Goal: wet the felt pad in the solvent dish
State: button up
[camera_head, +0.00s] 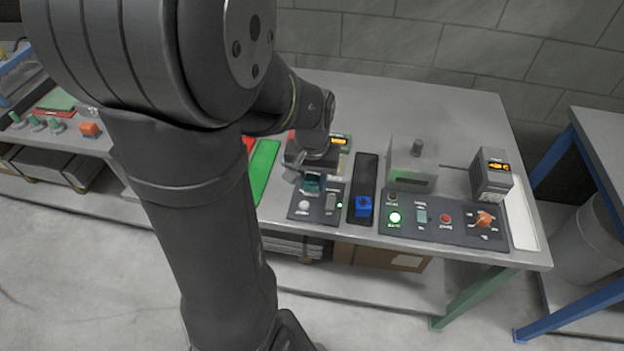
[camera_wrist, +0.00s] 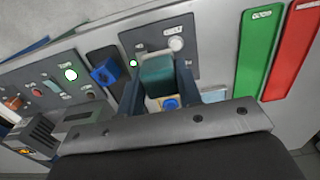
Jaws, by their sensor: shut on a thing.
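My gripper (camera_wrist: 160,98) is shut on a teal block (camera_wrist: 157,72), which sits between its two dark fingers. In the head view the teal block (camera_head: 312,184) is above the rear part of a dark control panel (camera_head: 299,213); I cannot tell whether it touches anything below. A small blue and yellow piece (camera_wrist: 170,103) shows between the fingers, close to the palm. I cannot make out which part is the felt pad. I cannot identify the solvent dish; a small pale blue patch (camera_wrist: 214,95) lies beside the gripper in the wrist view. My arm hides part of the bench.
A green mat (camera_head: 264,169) and a red mat (camera_wrist: 293,50) lie beside the panel. On the other side are a black strip with a blue block (camera_head: 363,206), a grey machine (camera_head: 413,160), a wider button panel (camera_head: 440,222) and a dark display box (camera_head: 491,174). Bare bench lies behind.

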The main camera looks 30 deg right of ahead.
jog(key=w+d+f, duration=0.2)
jog(key=w+d, duration=0.1)
jog(key=w, duration=0.7)
jog(key=w+d+f, duration=0.1)
jog(key=w+d, duration=0.3)
jog(key=w, duration=0.6)
jog(key=shift+s+a+f, duration=0.1)
jog(key=shift+a+f, duration=0.05)
jog(key=shift+f, duration=1.2)
jog(key=shift+s+a+f, duration=0.1)
jog(key=shift+f, duration=1.25)
jog(key=shift+f, duration=0.55)
jog(key=shift+r, duration=0.1)
notch_tip(320, 180, up, 7)
jog(key=shift+w, duration=0.1)
